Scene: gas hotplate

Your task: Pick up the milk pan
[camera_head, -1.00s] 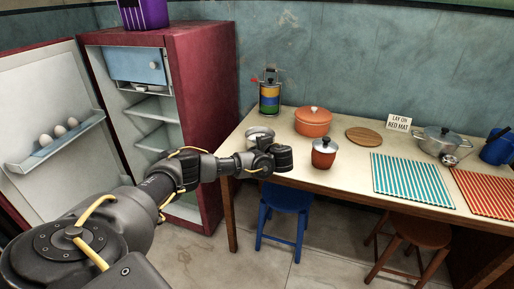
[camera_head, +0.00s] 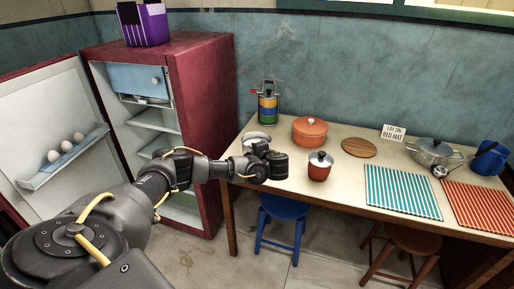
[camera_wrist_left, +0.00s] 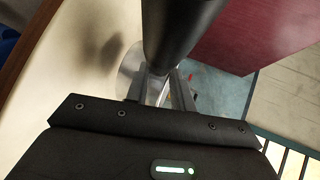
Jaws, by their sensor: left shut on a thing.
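The milk pan (camera_head: 256,138) is a small metal pan with a pale inside, at the left end of the table, partly hidden behind my left gripper (camera_head: 262,166). In the left wrist view its thick dark handle (camera_wrist_left: 182,28) runs out between my fingers (camera_wrist_left: 157,86), and part of its metal body (camera_wrist_left: 128,68) shows behind them. My left gripper is shut on the handle. I cannot tell whether the pan's base touches the table. My right gripper is not in view.
The table (camera_head: 352,190) holds an orange pot (camera_head: 310,131), a small red pot (camera_head: 320,168), a wooden board (camera_head: 359,147) and a striped teal mat (camera_head: 402,190). An open fridge (camera_head: 205,125) stands to the left. A blue stool (camera_head: 284,209) is below the table edge.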

